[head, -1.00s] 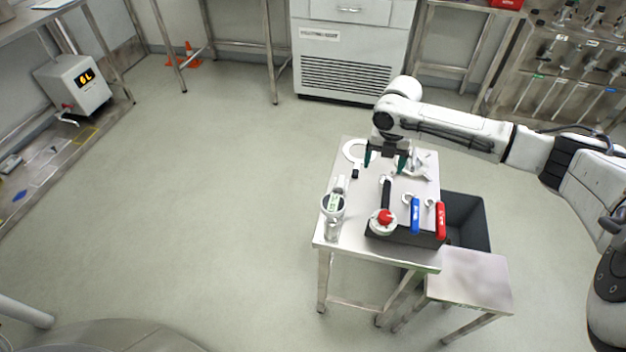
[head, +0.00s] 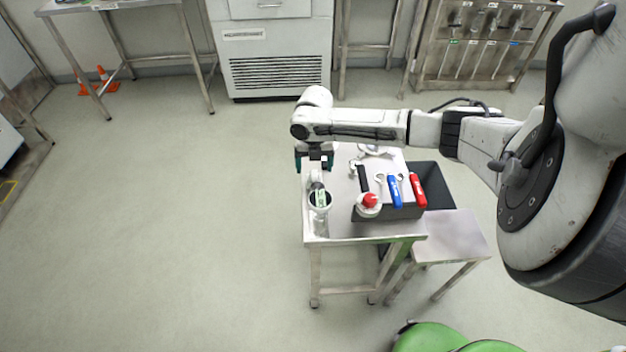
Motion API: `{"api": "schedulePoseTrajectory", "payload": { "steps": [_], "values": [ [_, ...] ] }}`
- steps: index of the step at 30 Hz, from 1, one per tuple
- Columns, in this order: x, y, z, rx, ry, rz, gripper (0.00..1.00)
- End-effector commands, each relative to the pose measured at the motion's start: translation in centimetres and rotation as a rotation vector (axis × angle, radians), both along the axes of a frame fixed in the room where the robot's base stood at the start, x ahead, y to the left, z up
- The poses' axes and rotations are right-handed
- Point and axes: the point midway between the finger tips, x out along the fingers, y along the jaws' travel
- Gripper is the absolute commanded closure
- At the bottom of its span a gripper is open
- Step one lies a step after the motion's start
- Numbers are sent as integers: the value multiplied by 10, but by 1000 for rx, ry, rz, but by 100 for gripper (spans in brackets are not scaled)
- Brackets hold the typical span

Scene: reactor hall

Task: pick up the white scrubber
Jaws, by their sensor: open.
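I cannot tell for sure which thing is the white scrubber. A slim white piece (head: 317,183) shows behind the clear cup with a green-and-white label (head: 320,204), at the left edge of the metal table (head: 342,228). A round white piece with a red knob (head: 368,205) sits at the table's front. Another white thing (head: 375,150) lies at the back, partly hidden by my arm. My gripper (head: 315,168), with dark teal fingers, is open over the table's left edge, just behind the slim white piece. It seems empty; contact is unclear.
Tools with black (head: 363,179), blue (head: 395,191) and red (head: 418,190) handles lie at a dark block (head: 405,212). A dark bin (head: 433,180) and a low stool (head: 450,236) stand to the right. The floor at left is clear.

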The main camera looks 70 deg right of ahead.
Motion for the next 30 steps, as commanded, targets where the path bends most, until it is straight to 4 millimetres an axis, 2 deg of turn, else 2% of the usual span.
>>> {"api": "schedulePoseTrajectory", "payload": {
  "steps": [10, 20, 30],
  "values": [
    [0, 6, -44, 1, 2, -2, 17],
    [0, 5, -51, -1, 0, 0, 17],
    [0, 5, -50, 0, 0, 0, 49]
  ]
}}
